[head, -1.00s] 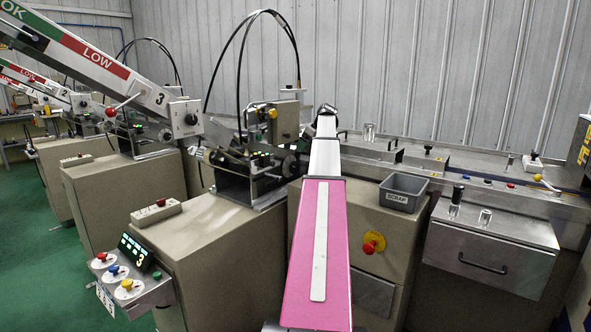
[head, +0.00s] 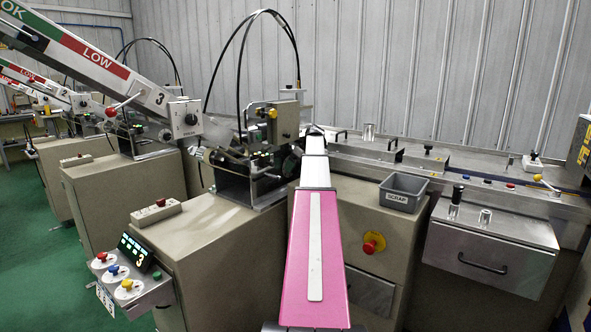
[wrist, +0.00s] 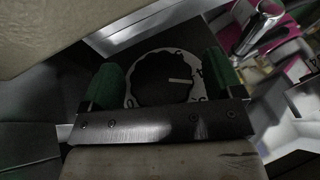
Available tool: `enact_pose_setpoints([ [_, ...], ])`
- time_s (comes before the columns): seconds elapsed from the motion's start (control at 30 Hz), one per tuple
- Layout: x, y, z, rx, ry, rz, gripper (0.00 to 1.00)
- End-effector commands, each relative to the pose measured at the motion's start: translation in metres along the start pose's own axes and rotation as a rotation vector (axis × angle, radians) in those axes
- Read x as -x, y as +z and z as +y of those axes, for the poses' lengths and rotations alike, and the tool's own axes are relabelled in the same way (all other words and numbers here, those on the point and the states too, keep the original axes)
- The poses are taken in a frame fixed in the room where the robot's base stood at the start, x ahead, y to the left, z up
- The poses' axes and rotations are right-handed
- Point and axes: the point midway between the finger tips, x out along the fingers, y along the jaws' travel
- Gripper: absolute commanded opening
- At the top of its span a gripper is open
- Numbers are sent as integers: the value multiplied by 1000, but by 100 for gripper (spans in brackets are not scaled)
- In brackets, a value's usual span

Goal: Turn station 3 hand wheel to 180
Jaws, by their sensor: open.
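The station 3 hand wheel (wrist: 160,82) fills the middle of the wrist view. It is a dark round knob with a pale pointer line towards picture right, on a white dial ring (wrist: 205,88) with partly hidden, blurred figures. My gripper (wrist: 164,80) is open, one green fingertip on each side of the wheel. I cannot tell whether the fingertips touch it. In the head view, my pink and white arm reaches to the station 3 machine head (head: 245,178). My gripper is mostly hidden there behind the arm and machine, and the dial cannot be read.
A grey scrap bin (head: 404,192) stands right of my arm. A red stop button (head: 373,243) is on the cabinet below. Station 3's control panel (head: 137,280) is at lower left. A shiny metal lever (wrist: 262,25) lies right of my gripper. The green floor is clear at left.

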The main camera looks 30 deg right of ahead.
Motion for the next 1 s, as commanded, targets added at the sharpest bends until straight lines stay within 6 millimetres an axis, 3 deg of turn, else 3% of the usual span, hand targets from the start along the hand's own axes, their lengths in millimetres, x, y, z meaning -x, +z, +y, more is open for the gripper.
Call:
enact_pose_setpoints([
  [0.03,0,0,0,0,0,0,86],
  [0.2,0,0,0,0,0,0,36],
  [0.57,0,0,-2,19,46,1,36],
  [1.0,0,1,-3,130,311,1,36],
])
